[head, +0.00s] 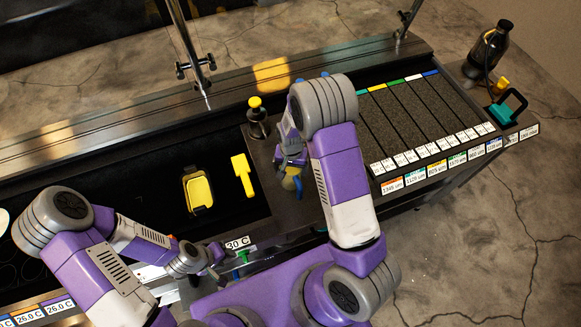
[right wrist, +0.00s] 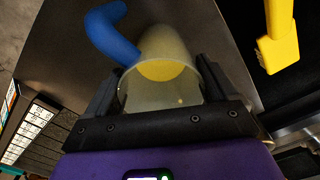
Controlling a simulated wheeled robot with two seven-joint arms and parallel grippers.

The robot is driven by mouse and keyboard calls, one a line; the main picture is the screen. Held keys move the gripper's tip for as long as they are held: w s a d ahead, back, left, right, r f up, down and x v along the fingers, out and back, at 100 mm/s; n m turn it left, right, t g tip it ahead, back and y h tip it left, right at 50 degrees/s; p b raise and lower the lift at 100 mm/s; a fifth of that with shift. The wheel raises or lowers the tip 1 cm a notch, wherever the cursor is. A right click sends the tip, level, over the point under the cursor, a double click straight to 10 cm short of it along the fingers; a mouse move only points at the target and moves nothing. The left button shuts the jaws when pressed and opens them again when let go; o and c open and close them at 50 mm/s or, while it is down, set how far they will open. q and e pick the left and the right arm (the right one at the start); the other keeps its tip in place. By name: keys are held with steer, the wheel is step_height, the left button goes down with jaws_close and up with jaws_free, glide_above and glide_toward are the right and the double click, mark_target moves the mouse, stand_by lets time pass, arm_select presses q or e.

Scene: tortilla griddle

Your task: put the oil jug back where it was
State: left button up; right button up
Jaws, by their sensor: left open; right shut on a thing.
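The oil jug (right wrist: 160,75) is a translucent cup with yellow oil and a blue handle. In the right wrist view it sits between the fingers of my right gripper (right wrist: 160,95), which is shut on it. The blue handle points up and left there. In the head view the jug (head: 291,184) shows only in part below my right gripper (head: 290,165), over the dark counter; my arm hides some of it. I cannot tell whether its base touches the counter. My left gripper (head: 214,254) is open at the lower middle, by the counter's front edge, away from the jug.
A yellow scraper (head: 243,176) and a yellow-and-black tray (head: 198,190) lie in the black recess left of the jug. A yellow-topped dark container (head: 257,118) stands behind. Labelled dark strips (head: 420,115) fill the right side. A dark bottle (head: 488,47) stands at the far right.

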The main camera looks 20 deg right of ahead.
steer(key=shift+f, duration=0.2)
steer(key=o, duration=1.7)
step_height(320, 180, up, 12)
steer(key=shift+r, duration=0.25)
steer(key=shift+f, duration=0.1)
